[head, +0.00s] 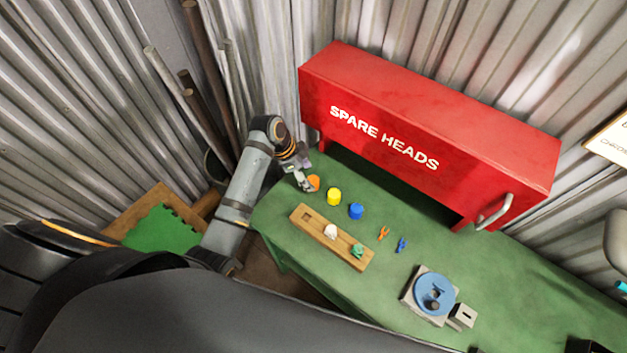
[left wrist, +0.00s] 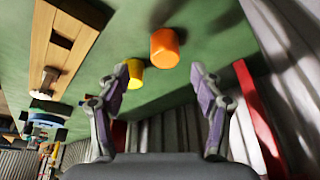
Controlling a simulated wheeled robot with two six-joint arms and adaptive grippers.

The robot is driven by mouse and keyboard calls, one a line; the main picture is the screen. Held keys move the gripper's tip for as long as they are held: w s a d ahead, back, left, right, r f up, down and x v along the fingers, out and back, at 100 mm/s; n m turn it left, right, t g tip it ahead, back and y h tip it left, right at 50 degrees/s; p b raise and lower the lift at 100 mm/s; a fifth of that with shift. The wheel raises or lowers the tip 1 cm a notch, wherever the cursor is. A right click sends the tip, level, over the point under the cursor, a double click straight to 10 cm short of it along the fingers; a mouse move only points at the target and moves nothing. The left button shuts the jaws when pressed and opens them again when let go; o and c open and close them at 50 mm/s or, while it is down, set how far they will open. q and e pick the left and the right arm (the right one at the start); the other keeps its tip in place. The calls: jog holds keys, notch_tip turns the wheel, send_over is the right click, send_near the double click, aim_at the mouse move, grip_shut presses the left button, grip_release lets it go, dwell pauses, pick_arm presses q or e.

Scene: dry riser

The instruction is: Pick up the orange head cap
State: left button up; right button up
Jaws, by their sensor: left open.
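The orange head cap (head: 315,182) stands on the green bench near its far left end, beside the red cabinet. My left gripper (head: 305,184) is right at it in the head view and covers part of it. In the left wrist view the orange head cap (left wrist: 165,47) shows whole, beyond the open fingertips and roughly centred between them. My left gripper (left wrist: 160,74) is empty there, its two fingers spread apart. I cannot tell that either finger touches the cap. My right gripper does not show.
A yellow cap (head: 334,196) and a blue cap (head: 356,211) stand close by. A wooden block (head: 306,216) holds white and green pieces. The red SPARE HEADS cabinet (head: 430,130) rises behind. Small orange and blue clips (head: 401,245) and a blue turntable (head: 434,293) lie farther right.

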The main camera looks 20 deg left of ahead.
aim_at(313, 180)
pick_arm(q)
jog(key=shift+p+x, duration=0.45)
jog(key=shift+x, duration=0.55)
jog(key=x, duration=0.2)
jog(key=shift+w+f, duration=0.3)
jog(key=shift+f, duration=0.35)
jog(key=shift+w, duration=0.1)
jog(key=c, duration=0.9)
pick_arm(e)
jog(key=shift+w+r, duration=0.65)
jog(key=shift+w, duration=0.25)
